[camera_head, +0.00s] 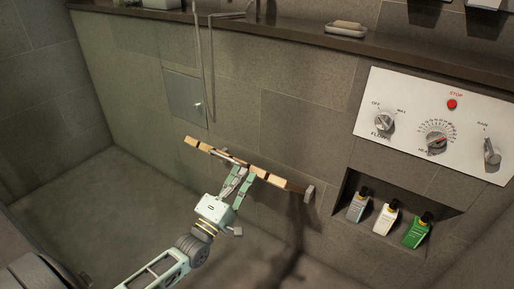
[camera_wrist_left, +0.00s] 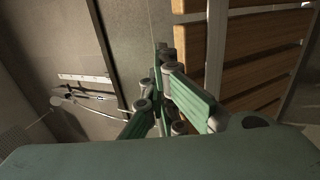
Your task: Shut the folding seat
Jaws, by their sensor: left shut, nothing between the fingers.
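The folding seat (camera_head: 265,175) has wooden slats and is mounted on the tiled wall. In the head view it shows as a narrow band, seen nearly edge-on, so its exact tilt is hard to judge. In the left wrist view its slats (camera_wrist_left: 262,62) fill the upper right. My left gripper (camera_head: 246,172) has green fingers and is shut and empty, with its fingertips at the middle of the seat. In the left wrist view the fingertips (camera_wrist_left: 163,55) are beside the slats' edge; I cannot tell whether they touch. My right gripper is not in view.
A white control panel (camera_head: 440,125) with knobs and a red stop button is on the wall at right. Several bottles stand in a niche (camera_head: 447,219) below it. A ledge (camera_head: 290,35) with a soap dish (camera_head: 347,28) runs above. A hose (camera_head: 201,60) hangs at upper middle. The floor at left is clear.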

